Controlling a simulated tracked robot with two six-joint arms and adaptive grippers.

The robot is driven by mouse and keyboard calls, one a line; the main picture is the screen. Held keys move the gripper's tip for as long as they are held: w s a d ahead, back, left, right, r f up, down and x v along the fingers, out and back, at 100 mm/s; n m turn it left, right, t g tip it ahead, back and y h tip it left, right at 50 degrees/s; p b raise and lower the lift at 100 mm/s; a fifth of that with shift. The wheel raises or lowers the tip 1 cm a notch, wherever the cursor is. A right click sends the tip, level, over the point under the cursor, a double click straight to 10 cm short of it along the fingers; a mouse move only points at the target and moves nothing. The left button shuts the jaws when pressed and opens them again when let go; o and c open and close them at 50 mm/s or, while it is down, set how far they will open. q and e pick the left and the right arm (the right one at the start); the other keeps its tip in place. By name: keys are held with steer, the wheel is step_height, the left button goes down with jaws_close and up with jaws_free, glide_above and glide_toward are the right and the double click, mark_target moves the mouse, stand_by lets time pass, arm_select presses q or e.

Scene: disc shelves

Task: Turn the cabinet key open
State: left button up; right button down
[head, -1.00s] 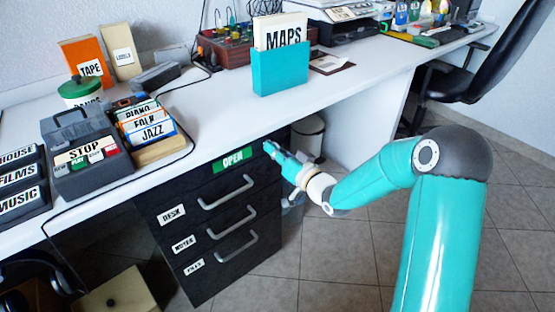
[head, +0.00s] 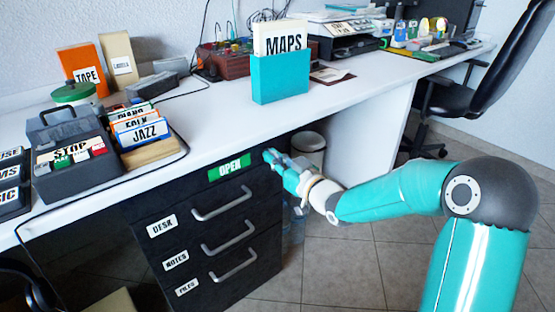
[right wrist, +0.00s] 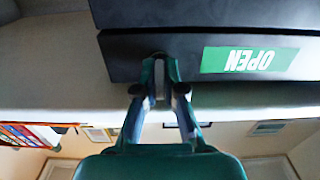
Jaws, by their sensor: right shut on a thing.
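The black cabinet (head: 215,232) stands under the white desk, with a green OPEN label (head: 230,167) on its top strip. The label appears upside down in the right wrist view (right wrist: 250,60). My right gripper (head: 270,156) is at the cabinet's upper right front corner, beside the label. In the right wrist view its fingertips (right wrist: 160,64) are closed together against the dark front, on the key. The key is almost wholly hidden between the fingers, so its turn angle cannot be told. My left gripper is out of view.
Three drawers with grey handles (head: 222,204) sit below the label, all shut. The white desk top (head: 220,118) overhangs just above my right gripper. A bin (head: 308,143) stands behind it. A teal MAPS holder (head: 280,78) is on the desk. Floor to the right is open.

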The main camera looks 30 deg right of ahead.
steer(key=shift+a+f, duration=0.1)
steer(key=shift+f, duration=0.3)
steer(key=c, duration=1.3)
jaws_free()
steer(key=shift+r, duration=0.2)
steer(key=s, duration=0.8)
steer(key=s+d, duration=0.1)
steer(key=s, duration=0.3)
